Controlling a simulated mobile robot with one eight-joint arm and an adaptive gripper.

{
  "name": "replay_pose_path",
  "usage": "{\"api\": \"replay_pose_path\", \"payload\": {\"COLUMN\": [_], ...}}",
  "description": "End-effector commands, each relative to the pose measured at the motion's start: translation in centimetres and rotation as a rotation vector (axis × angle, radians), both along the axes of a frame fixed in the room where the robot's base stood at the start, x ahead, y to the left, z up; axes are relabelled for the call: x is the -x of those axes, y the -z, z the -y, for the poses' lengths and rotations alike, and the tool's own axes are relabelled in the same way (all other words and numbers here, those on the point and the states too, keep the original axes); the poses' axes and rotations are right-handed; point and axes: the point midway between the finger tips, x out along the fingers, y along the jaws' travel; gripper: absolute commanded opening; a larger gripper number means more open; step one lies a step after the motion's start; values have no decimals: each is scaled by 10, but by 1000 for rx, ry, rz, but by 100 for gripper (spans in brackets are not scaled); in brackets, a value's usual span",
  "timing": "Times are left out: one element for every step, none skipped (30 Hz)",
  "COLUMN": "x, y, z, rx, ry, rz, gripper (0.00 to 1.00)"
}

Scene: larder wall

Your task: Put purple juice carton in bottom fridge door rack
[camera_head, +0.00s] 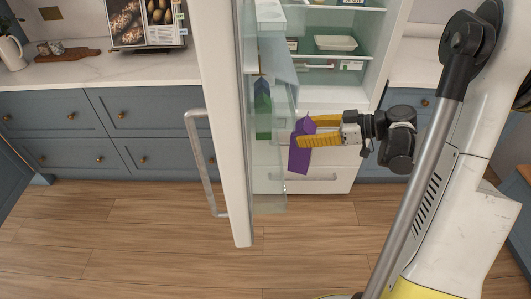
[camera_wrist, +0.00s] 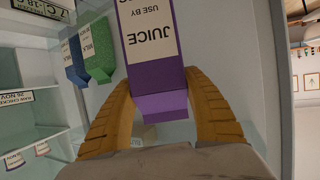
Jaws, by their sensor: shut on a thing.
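The purple juice carton (camera_head: 299,158) is held between the yellow fingers of my gripper (camera_head: 305,131), in front of the fridge. In the wrist view the carton (camera_wrist: 155,75) shows its white JUICE label upside down, with one finger on each side. The fridge door (camera_head: 222,120) stands open. Its clear lower rack (camera_head: 268,202) is below and left of the carton in the head view, partly see-through. The carton is apart from that rack's floor, as far as I can tell.
A green carton (camera_head: 263,108) stands in a higher door rack. The wrist view shows a green milk carton (camera_wrist: 95,50) and a blue one (camera_wrist: 73,62). Fridge shelves (camera_head: 318,55) hold packages; a white drawer (camera_head: 330,180) is beneath. The wooden floor (camera_head: 140,240) is clear.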

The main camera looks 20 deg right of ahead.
Motion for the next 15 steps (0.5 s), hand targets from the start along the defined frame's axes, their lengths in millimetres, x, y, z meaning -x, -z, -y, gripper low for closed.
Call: {"api": "replay_pose_path", "payload": {"x": [-3, -5, -8, -10, -11, -14, -16, -17, -19, -21, -22, -24, -25, -26, -26], "y": [2, 2, 2, 2, 2, 2, 1, 1, 1, 1, 1, 1, 1, 1, 8], "z": [-16, -23, -34, -41, -49, -58, -64, -71, -78, -83, -89, -94, -99, -103, -101], "rx": [-2, -2, -2, -1, -2, -2, -1, -1, -2, -1, -1, -1, -1, -1, -1], "ry": [-5, -4, -5, -4, -5, -5, -4, -4, -3, -3, -3, -2, -3, -2, 1], "rz": [1, 1, 1, 1, 1, 0, 0, 0, 1, 0, 0, 0, 0, 0, 0], "gripper": [15, 15, 15, 15, 15, 15, 15, 15, 15, 15, 15, 15, 15, 15, 15]}}
